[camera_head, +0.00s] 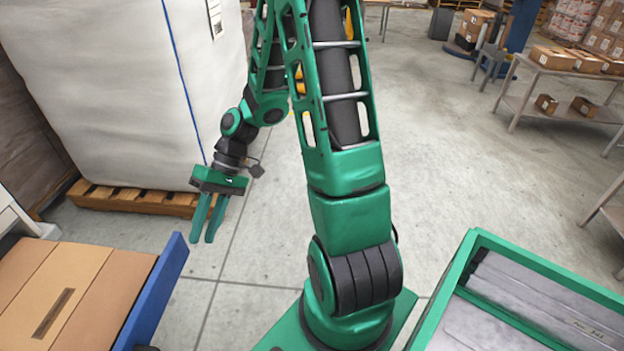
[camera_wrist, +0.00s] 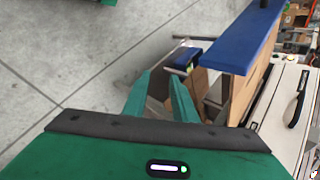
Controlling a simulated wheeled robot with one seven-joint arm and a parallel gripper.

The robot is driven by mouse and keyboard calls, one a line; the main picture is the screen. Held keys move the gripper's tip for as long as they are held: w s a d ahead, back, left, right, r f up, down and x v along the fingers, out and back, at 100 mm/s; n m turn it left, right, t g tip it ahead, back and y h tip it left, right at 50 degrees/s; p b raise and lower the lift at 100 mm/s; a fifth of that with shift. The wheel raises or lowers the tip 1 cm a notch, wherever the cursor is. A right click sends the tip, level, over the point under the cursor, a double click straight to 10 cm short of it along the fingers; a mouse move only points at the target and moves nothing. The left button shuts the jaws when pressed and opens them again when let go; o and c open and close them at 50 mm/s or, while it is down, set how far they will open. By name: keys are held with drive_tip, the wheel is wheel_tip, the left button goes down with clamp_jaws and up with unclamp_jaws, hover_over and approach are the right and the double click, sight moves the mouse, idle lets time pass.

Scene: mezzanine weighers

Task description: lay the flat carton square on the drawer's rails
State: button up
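A brown flat carton (camera_head: 65,300) with a dark slot lies at the lower left of the head view, cut off by the frame. A blue edge piece (camera_head: 155,290) runs along its right side, and I cannot tell whether it belongs to the drawer. In the wrist view the blue piece (camera_wrist: 232,42) is at the upper right, with brown board (camera_wrist: 258,82) beside it. The drawer's rails cannot be made out clearly. My gripper (camera_head: 203,238) points down over the floor, beyond the blue edge and apart from it. Its two fingers stand apart with nothing between them in the wrist view (camera_wrist: 160,78).
A green-rimmed tray (camera_head: 455,262) with grey flat pieces is at the lower right. A big white-wrapped load (camera_head: 120,80) on a wooden pallet (camera_head: 130,198) stands at the left. A table with boxes (camera_head: 570,75) is at the far right. The floor (camera_head: 460,150) between is clear.

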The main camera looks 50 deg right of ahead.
drive_tip(key=s+d+r+m+h, duration=0.3)
drive_tip(key=s+d+r+h, duration=0.1)
drive_tip(key=s+d+r, duration=0.3)
drive_tip(key=s+d+r+m+t+h, duration=0.1)
drive_tip(key=s+d+r+m+h, duration=0.2)
drive_tip(key=s+d+r, duration=0.3)
drive_tip(key=s+d+h, duration=0.1)
drive_tip(key=s+d, duration=0.3)
drive_tip(key=s, duration=0.2)
drive_tip(key=shift+d+r, duration=0.3)
drive_tip(key=shift+r, duration=0.05)
drive_tip(key=shift+w+f, duration=0.25)
drive_tip(key=shift+w, duration=0.45)
